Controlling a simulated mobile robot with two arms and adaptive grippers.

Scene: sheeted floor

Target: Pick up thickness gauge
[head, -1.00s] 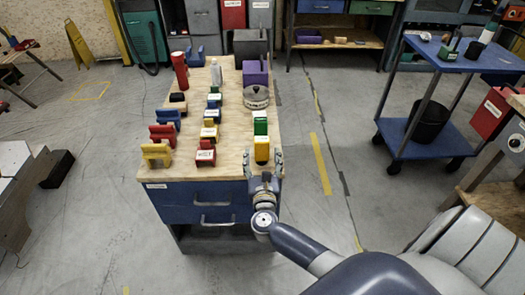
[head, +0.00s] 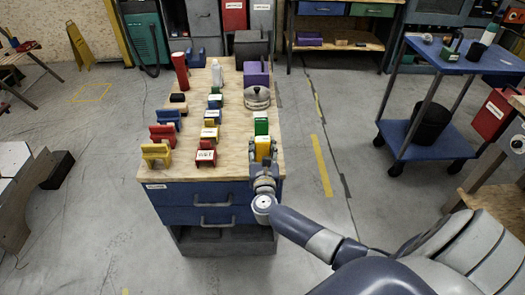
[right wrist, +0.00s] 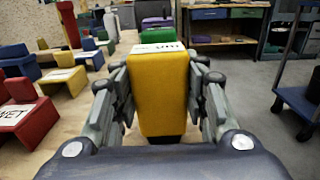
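A yellow block-shaped item (right wrist: 158,95) with a white label on top stands upright at the near right corner of the workbench. In the head view it is the yellow piece (head: 262,148) just in front of a green one. My right gripper (head: 263,157) has its fingers on both sides of it. In the right wrist view the fingers of this gripper (right wrist: 160,100) appear to press against its left and right faces. The label is too small to read, so I cannot confirm that it is the thickness gauge. My left gripper is out of view.
The wooden workbench top (head: 230,168) holds a red block (head: 206,153), a yellow clamp-like piece (head: 156,153), a round metal pot (head: 257,97) and a purple box (head: 256,74). A blue cart (head: 465,60) stands right. Floor between them is open.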

